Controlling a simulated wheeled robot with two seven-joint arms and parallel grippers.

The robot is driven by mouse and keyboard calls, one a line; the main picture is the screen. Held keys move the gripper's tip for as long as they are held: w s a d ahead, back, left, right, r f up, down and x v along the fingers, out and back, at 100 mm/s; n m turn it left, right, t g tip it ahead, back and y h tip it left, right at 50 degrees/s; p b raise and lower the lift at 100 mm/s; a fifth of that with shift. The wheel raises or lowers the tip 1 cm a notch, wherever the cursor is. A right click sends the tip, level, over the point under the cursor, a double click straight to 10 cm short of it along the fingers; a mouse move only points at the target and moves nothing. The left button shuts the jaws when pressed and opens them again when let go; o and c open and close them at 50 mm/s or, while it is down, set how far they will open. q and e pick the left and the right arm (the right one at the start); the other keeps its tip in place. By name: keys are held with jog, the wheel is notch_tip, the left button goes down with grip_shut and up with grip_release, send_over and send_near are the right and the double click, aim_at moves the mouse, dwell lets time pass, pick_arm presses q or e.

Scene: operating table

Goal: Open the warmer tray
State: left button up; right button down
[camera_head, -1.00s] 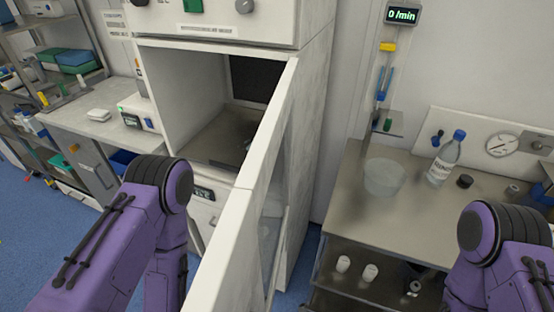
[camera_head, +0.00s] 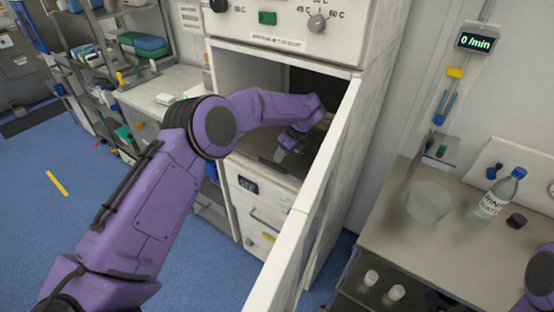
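The warmer is a white cabinet with a control panel (camera_head: 290,38) on top. Its door (camera_head: 308,205) stands open, swung out toward me on the right side. A flat grey metal surface (camera_head: 262,148) shows at the bottom of the chamber; I cannot tell whether it is the tray. My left arm reaches in through the opening, and my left gripper (camera_head: 287,150) points down just above that surface. The gripper is small and dark here, so its finger gap and any contact are unclear. My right gripper is out of view; only a bit of my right arm shows at lower right.
Below the chamber is a white front with a small display (camera_head: 248,185) and a handle (camera_head: 268,219). A steel bench (camera_head: 400,235) on the right holds a clear bowl (camera_head: 428,202) and a rinse bottle (camera_head: 497,195). Shelves stand at the left. The blue floor has a yellow strip (camera_head: 57,184).

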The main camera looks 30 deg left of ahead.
aim_at(277, 165)
pick_arm(q)
jog(key=p+x, duration=0.1)
jog(key=x, duration=0.4)
jog(key=shift+a+f+p, duration=0.15)
jog(key=shift+f+p, duration=0.15)
jog(key=shift+f, duration=0.05)
jog(key=shift+a+f, duration=0.1)
jog(key=shift+f, duration=0.2)
grip_shut()
dwell(0.7)
